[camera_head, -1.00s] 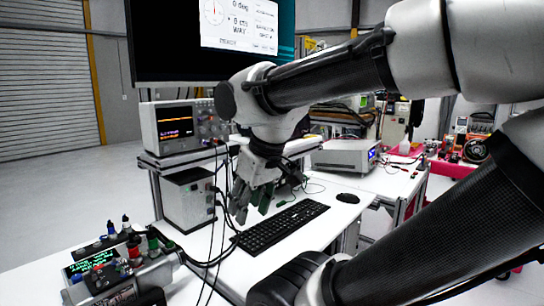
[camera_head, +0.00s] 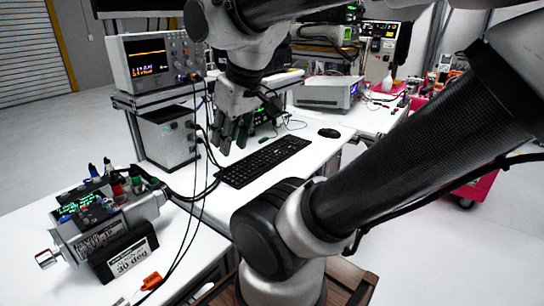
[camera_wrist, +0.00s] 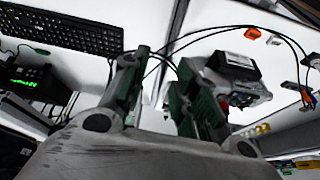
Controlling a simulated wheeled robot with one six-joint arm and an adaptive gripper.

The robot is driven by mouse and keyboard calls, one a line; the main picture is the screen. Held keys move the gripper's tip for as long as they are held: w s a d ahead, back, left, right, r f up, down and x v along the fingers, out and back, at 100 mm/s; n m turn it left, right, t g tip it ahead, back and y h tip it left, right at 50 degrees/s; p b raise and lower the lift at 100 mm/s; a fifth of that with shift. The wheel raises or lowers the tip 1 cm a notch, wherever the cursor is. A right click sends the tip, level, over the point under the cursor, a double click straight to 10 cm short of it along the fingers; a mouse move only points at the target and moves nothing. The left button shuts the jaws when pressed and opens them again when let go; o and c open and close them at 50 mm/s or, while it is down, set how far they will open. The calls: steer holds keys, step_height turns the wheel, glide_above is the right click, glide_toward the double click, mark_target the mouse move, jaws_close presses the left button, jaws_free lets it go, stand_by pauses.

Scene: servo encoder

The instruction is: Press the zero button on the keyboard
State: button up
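The black keyboard (camera_head: 265,162) lies on the white table in the head view. It also shows at the upper left of the wrist view (camera_wrist: 62,30). Its single keys are too small to read, so I cannot pick out the zero button. My gripper (camera_head: 234,146) points down above the table, by the far left part of the keyboard in the picture. In the wrist view, my gripper's (camera_wrist: 164,62) two green-padded fingers stand apart with nothing between them. The keyboard is to the left of the fingers there, not between them.
A black mouse (camera_head: 329,133) lies beyond the keyboard's right end. An oscilloscope (camera_head: 157,61) stands on a shelf above a grey box (camera_head: 168,138). A servo device (camera_head: 105,222) sits front left, with black cables running between it and the keyboard.

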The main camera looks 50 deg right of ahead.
jaws_close()
stand_by(1.0)
